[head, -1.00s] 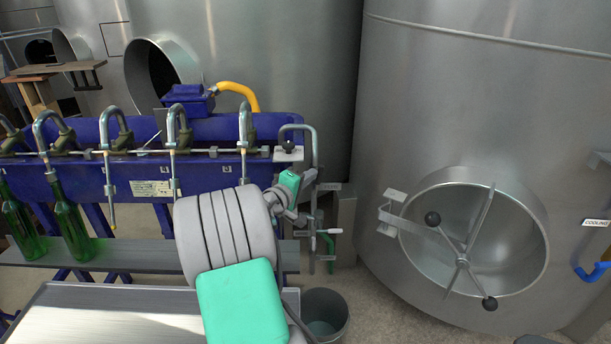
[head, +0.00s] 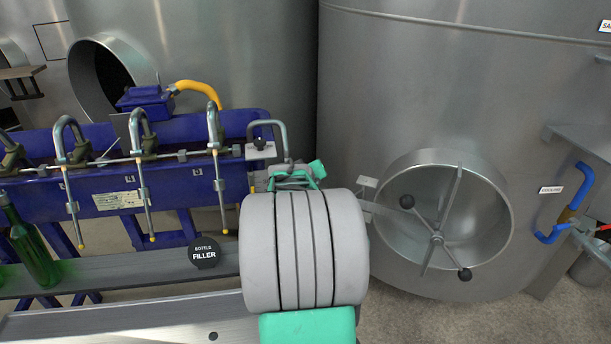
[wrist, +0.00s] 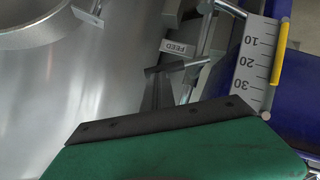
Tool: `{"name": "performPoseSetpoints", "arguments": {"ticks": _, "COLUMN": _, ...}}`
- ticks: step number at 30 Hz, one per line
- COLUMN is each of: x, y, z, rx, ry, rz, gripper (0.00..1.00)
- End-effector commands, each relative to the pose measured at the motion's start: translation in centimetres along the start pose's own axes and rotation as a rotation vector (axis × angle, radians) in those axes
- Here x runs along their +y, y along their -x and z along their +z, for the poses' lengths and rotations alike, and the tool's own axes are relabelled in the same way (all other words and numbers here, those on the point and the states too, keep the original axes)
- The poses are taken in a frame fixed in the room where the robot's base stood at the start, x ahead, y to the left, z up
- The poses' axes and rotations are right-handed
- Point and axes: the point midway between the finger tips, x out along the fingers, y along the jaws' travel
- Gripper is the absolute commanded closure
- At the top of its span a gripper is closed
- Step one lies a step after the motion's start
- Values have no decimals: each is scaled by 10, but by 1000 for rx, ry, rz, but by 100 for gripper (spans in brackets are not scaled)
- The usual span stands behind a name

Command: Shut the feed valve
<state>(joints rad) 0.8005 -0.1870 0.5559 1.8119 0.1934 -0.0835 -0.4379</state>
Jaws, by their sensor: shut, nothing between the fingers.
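In the head view my grey and green arm hides the valve and most of the gripper.
The blue bottle filler (head: 110,190) with several spouts stands at left, a green bottle (head: 35,245) near it. A steel tank with a round hatch (head: 440,225) is at right, beside a blue cooling valve handle (head: 582,185). A numbered scale (wrist: 252,60) stands near the lever.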

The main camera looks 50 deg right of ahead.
Motion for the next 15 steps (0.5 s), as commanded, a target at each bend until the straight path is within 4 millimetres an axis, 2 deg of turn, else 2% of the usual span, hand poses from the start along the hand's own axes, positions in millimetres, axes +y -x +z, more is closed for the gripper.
{"name": "performPoseSetpoints", "arguments": {"ticks": 1, "x": -7, "y": -3, "z": 3, "rx": 6, "ry": 6, "rz": -7, "gripper": 100}}
{"name": "performPoseSetpoints", "arguments": {"ticks": 4, "x": -10, "y": -6, "z": 5, "rx": 11, "ry": 12, "rz": -12, "gripper": 100}}
{"name": "performPoseSetpoints", "arguments": {"ticks": 15, "x": -5, "y": -15, "z": 18, "rx": 12, "ry": 14, "rz": -10, "gripper": 100}}
